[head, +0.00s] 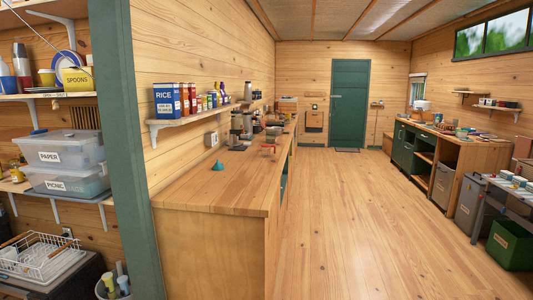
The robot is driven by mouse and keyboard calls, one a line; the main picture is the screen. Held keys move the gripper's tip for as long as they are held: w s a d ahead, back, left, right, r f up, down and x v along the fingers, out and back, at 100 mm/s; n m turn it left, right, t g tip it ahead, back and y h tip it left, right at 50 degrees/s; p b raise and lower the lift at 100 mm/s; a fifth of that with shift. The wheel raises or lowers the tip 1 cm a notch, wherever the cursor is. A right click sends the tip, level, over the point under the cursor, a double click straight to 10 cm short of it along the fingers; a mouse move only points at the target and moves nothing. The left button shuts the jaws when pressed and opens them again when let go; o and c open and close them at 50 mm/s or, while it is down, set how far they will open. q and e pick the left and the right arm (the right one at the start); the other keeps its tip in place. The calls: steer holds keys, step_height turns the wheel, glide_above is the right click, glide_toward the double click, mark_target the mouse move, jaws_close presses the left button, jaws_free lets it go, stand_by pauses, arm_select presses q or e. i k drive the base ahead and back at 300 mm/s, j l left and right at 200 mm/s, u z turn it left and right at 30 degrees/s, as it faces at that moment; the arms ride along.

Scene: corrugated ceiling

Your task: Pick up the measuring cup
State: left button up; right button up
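I cannot pick out the measuring cup for certain at this distance. A small clear vessel with reddish marks (268,150) stands on the long wooden counter (215,190), near its right edge, and could be it. A small teal object (218,166), shaped like a funnel, sits nearer on the same counter. Neither of my grippers shows in the head view.
A green post (135,150) stands between me and the counter's left side. Several appliances (240,130) crowd the counter's far part. A shelf with tins (190,118) hangs above it. Wooden floor (335,220) lies open to the right, up to the right-hand workbench (480,148).

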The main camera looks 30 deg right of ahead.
mark_target(265, 148)
steer(key=i+l+z, duration=1)
steer(key=i+z, duration=0.5)
steer(key=i, duration=0.15)
steer(key=i+l, duration=0.1)
steer(key=i, duration=0.5)
steer(key=i+u, duration=0.1)
steer(key=i, duration=0.55)
steer(key=i+l, duration=0.2)
steer(key=i, duration=0.4)
steer(key=j+u, duration=0.05)
